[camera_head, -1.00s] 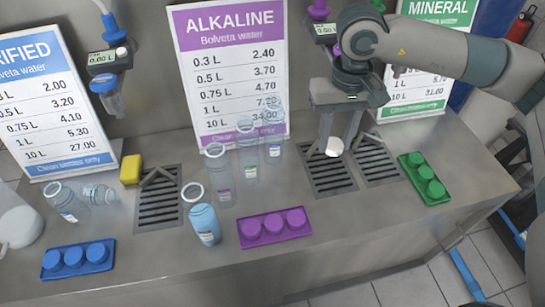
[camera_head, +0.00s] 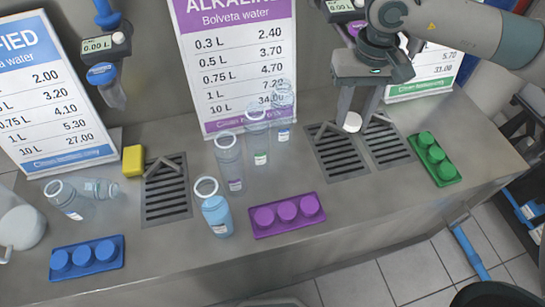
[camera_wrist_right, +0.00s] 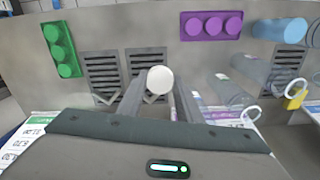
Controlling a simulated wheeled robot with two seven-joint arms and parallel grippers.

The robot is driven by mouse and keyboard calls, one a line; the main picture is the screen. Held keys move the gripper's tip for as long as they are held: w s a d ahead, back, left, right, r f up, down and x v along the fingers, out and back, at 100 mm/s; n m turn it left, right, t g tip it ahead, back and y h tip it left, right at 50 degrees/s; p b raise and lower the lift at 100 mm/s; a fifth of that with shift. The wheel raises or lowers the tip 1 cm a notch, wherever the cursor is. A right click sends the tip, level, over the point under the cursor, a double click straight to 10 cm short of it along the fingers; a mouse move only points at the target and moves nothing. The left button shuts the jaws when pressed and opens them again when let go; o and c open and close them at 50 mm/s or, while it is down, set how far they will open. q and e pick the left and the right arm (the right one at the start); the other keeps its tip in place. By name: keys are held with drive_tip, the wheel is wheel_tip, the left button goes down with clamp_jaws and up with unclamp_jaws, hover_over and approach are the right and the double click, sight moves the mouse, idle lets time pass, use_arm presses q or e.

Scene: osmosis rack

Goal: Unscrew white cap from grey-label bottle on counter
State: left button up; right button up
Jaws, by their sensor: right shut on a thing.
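My right gripper (camera_head: 358,115) is shut on a round white cap (camera_head: 352,122). The cap sits between the fingertips, over or near the back of the two right drain grates, and no bottle shows under it. In the right wrist view the same cap (camera_wrist_right: 160,79) is at the finger ends. A light blue bottle (camera_head: 216,216) with a small pale label stands upright with an open mouth, left of the purple cap tray. Several clear open bottles (camera_head: 257,138) stand behind it. I cannot tell which bottle has the grey label. My left gripper is out of view.
Purple (camera_head: 287,215), blue (camera_head: 87,258) and green (camera_head: 433,158) cap trays lie along the counter. A yellow block (camera_head: 133,161) is beside the left grate (camera_head: 166,189). Price boards (camera_head: 238,65) stand at the back. The front right counter is clear.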

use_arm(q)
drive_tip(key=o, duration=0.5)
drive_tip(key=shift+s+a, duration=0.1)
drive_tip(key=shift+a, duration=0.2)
use_arm(e)
drive_tip(key=shift+f, duration=0.1)
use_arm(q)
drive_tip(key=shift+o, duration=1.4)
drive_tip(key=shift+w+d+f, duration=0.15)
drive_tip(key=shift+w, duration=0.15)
use_arm(e)
drive_tip(key=shift+f, duration=0.3)
use_arm(q)
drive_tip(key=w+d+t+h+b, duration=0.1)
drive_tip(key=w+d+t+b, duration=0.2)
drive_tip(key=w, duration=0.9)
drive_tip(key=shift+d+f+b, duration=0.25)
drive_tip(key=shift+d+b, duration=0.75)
drive_tip(key=shift+b, duration=0.15)
use_arm(e)
wheel_tip(320, 180, down, 10)
drive_tip(key=s+a+n, duration=0.1)
drive_tip(key=n, duration=0.7)
drive_tip(key=shift+s+a+f, duration=0.25)
drive_tip(key=shift+s, duration=0.1)
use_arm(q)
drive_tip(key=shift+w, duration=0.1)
